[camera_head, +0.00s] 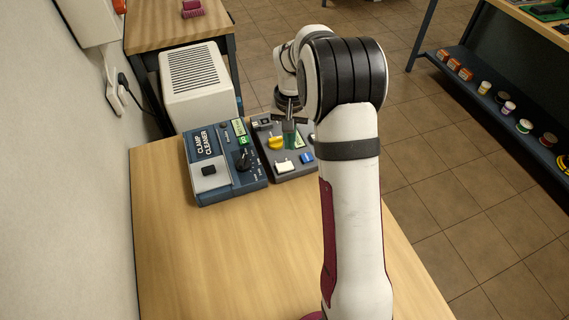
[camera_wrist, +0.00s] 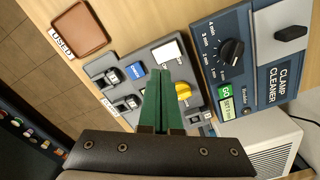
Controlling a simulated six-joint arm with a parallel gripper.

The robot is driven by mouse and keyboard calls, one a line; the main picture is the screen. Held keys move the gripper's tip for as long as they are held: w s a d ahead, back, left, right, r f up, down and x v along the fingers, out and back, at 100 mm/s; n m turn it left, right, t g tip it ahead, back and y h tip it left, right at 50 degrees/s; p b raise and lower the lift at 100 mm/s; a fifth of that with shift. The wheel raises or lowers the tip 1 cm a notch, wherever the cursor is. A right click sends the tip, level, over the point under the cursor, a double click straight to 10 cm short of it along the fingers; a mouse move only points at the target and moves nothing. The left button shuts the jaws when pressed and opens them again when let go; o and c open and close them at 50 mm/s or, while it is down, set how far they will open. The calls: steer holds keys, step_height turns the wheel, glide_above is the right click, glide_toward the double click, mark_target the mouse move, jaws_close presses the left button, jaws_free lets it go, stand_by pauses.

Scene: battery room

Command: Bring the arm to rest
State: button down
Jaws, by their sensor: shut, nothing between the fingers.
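My gripper (camera_head: 290,138) hangs over the grey tray at the far end of the bench in the head view, partly behind my arm. In the wrist view its two green fingers (camera_wrist: 160,75) are together with nothing between them. I cannot tell how high the fingertips are above the tray.
A blue clamp cleaner (camera_head: 222,180) with a dial stands left of the tray. A white vented box (camera_head: 195,85) is behind it. A brown "USED" dish (camera_wrist: 80,30) lies beside the tray. The near wooden bench top (camera_head: 225,255) is clear. A shelf (camera_head: 500,120) stands at right.

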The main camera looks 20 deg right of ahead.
steer(key=s+a+r+y, duration=0.1)
steer(key=s+a+r, duration=0.4)
steer(key=s, duration=0.4)
steer(key=s+a+r, duration=0.4)
steer(key=s+r, duration=0.2)
steer(key=s, duration=0.2)
steer(key=s+a, duration=0.3)
steer(key=s, duration=1.1)
steer(key=shift+s+a+f+y, duration=0.25)
steer(key=shift+a+f+y, duration=0.15)
